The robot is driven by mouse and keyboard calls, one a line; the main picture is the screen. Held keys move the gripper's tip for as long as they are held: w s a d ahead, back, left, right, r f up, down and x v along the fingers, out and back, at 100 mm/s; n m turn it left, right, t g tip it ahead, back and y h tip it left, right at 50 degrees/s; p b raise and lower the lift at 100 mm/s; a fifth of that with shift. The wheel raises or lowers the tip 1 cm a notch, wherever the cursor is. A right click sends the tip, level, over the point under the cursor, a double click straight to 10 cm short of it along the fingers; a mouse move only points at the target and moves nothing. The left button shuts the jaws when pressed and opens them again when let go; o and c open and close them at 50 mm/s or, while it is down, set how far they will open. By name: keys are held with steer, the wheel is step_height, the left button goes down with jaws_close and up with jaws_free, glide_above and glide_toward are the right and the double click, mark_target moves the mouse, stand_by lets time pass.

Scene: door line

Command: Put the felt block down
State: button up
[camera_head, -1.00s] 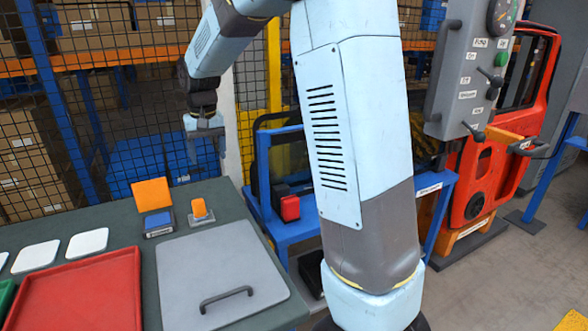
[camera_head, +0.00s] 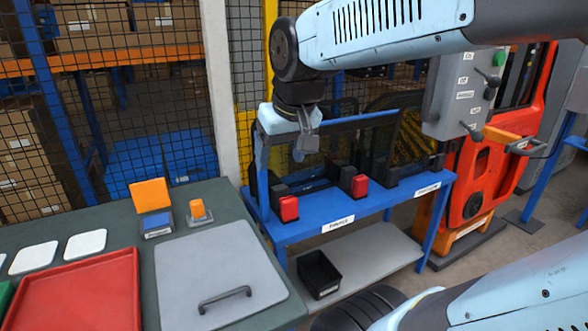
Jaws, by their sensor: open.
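A small orange block (camera_head: 197,209) stands on a grey base (camera_head: 201,220) on the dark green table; I cannot tell for certain that it is the felt block. Beside it on the left is a blue pad (camera_head: 157,221) in a labelled grey holder, with an orange panel (camera_head: 151,195) upright behind it. My gripper (camera_head: 305,152) is open, pointing down above the left part of the blue stand, to the right of the orange block and higher. I see nothing between its fingers, though they are small and dark.
The blue stand (camera_head: 338,208) carries two red-faced blocks (camera_head: 289,208) and dark framed panes. A black bin (camera_head: 319,274) sits on its lower shelf. The table holds a grey lid (camera_head: 215,262) with a handle, a red tray (camera_head: 82,290) and white pads (camera_head: 85,245). A grey control box (camera_head: 462,98) hangs right.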

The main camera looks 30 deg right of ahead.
steer(key=shift+t, duration=0.3)
steer(key=s, duration=0.1)
steer(key=s+f, duration=0.1)
steer(key=s, duration=0.3)
steer(key=shift+d+f, duration=0.2)
steer(key=shift+d, duration=0.1)
steer(key=shift+c, duration=0.4)
